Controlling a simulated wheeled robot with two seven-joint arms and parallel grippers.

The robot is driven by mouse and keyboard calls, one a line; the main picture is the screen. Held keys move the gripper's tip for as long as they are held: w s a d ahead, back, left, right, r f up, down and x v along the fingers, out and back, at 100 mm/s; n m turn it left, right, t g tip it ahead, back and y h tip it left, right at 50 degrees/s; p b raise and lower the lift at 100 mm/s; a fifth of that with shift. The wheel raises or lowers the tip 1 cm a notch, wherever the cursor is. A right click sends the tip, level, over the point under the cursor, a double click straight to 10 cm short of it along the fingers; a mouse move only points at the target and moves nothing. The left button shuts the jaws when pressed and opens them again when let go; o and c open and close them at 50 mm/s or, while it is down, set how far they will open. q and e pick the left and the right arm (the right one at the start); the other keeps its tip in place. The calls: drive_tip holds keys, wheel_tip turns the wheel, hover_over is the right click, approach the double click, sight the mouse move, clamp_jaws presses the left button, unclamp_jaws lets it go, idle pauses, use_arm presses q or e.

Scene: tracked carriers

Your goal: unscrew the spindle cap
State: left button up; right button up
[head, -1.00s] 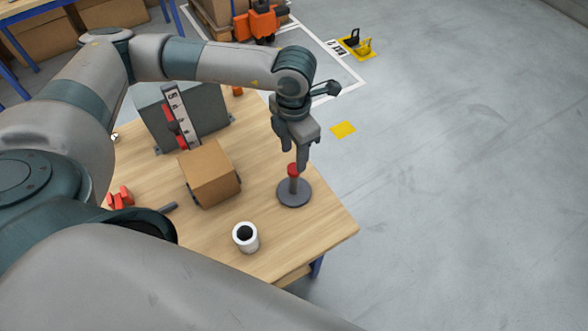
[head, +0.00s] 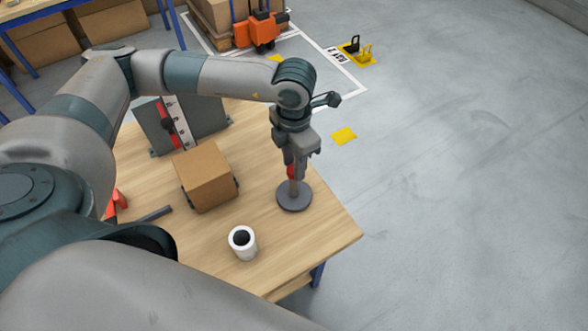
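The red spindle cap (head: 290,171) sits on top of a short upright spindle with a round dark grey base (head: 294,198) near the right edge of the table. My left gripper (head: 295,172) points down over the spindle, with its fingers at the height of the cap. One finger partly hides the cap. I cannot tell whether the fingers press on the cap or only stand around it. My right gripper is not in view.
A cardboard box (head: 205,177) stands left of the spindle on the wooden table (head: 270,262). A white cup-like cylinder (head: 243,243) stands nearer. A grey cabinet with a red handle (head: 208,115) is behind. Open floor lies to the right.

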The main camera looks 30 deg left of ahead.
use_arm(q)
drive_tip(key=shift+c, duration=1.3)
drive_tip(key=shift+f+n, duration=0.1)
drive_tip(key=shift+n, duration=0.2)
drive_tip(key=shift+n+b, duration=0.4)
drive_tip(key=shift+n, duration=0.5)
drive_tip(key=n, duration=0.5)
drive_tip(key=shift+b, duration=0.35)
drive_tip(key=shift+n, duration=1.2)
